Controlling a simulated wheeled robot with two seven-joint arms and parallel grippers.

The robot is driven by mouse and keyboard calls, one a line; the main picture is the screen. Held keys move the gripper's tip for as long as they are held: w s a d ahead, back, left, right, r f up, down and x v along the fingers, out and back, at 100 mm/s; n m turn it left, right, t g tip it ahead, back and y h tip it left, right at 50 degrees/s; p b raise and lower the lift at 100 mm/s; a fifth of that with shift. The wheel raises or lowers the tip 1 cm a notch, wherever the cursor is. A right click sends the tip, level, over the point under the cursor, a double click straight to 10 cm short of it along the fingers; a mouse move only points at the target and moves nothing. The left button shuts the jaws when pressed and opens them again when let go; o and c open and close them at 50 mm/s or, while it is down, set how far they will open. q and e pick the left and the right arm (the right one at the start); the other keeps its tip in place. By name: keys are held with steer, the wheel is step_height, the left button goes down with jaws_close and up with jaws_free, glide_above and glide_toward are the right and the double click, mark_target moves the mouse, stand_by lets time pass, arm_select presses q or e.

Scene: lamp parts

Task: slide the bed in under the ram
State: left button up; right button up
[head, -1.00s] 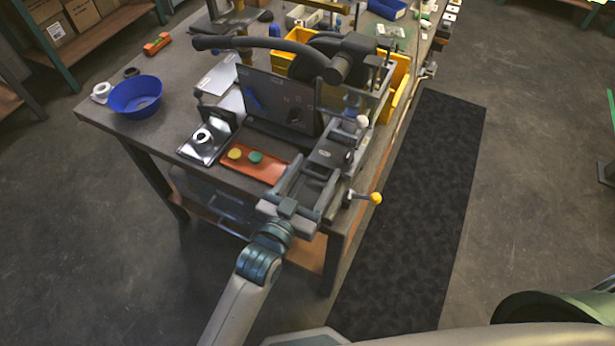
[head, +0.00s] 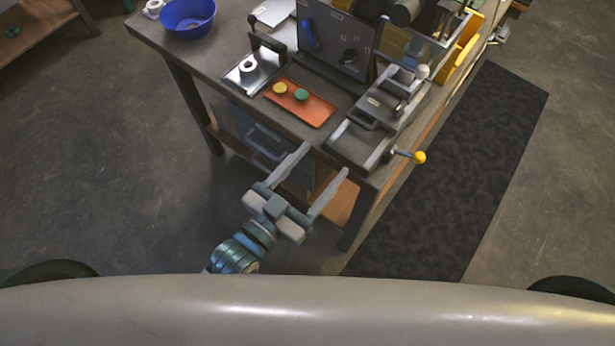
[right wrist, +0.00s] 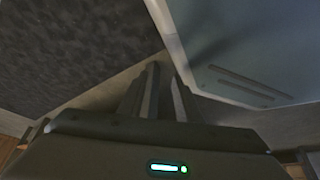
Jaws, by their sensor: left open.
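The bed (head: 352,143) looks like the flat dark grey slide at the front right corner of the bench, on the machine's metal rails. A dark block with a pale label (head: 376,102) stands just behind it. The ram cannot be made out; the upper press is cut off by the top edge. My left gripper (head: 325,161) is open and empty in front of the bench edge, its two fingers pointing toward the bed and apart from it. My right gripper (right wrist: 163,72) shows only in the right wrist view, fingers close together; whether they meet is unclear.
A yellow-knobbed lever (head: 419,157) sticks out right of the bed. An orange tray (head: 318,112) with a yellow and a green disc lies to its left, beside a metal plate fixture (head: 240,80). A blue bowl (head: 187,15) is at far left. The floor mat (head: 470,170) is clear.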

arm_select(q)
steer(key=shift+v, duration=1.45)
arm_select(e)
steer(key=shift+w+a+r+t, duration=0.15)
steer(key=shift+w+a+r, duration=0.05)
steer(key=shift+w, duration=0.3)
steer(key=shift+w+a+r+t, duration=0.1)
steer(key=shift+w+a+r, duration=0.05)
steer(key=shift+w, duration=0.35)
steer(key=shift+w+a+r+t, duration=0.15)
steer(key=shift+w+a+r, duration=0.05)
steer(key=shift+w, duration=0.3)
steer(key=shift+s+f, duration=0.1)
steer(key=shift+s, duration=0.1)
